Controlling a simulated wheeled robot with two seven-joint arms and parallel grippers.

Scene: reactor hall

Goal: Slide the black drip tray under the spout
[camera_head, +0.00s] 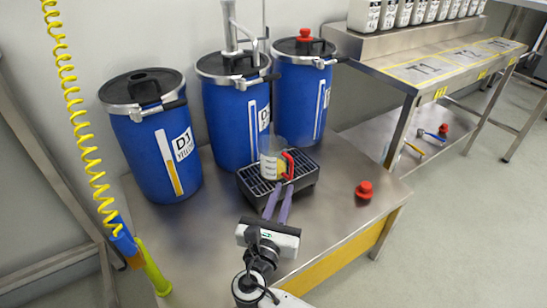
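The black drip tray (250,185) with a slatted grate sits on the steel bench in front of the middle blue drum (229,125). A clear jug (270,163) with a red handle and yellowish contents stands on the grate. The pump (230,30) rises from the middle drum's lid, with a thin bent spout (254,50) above and behind the tray. My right gripper (283,190) is at the tray's front side, its two fingers apart. I cannot tell whether they touch the tray. My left gripper is not in view.
Blue drums (156,150) (300,95) stand left and right of the middle one. A red cap (364,189) lies on the bench to the right, with bare steel around it. A yellow coiled hose (78,105) hangs at the left. A shelf of bottles (405,14) is behind right.

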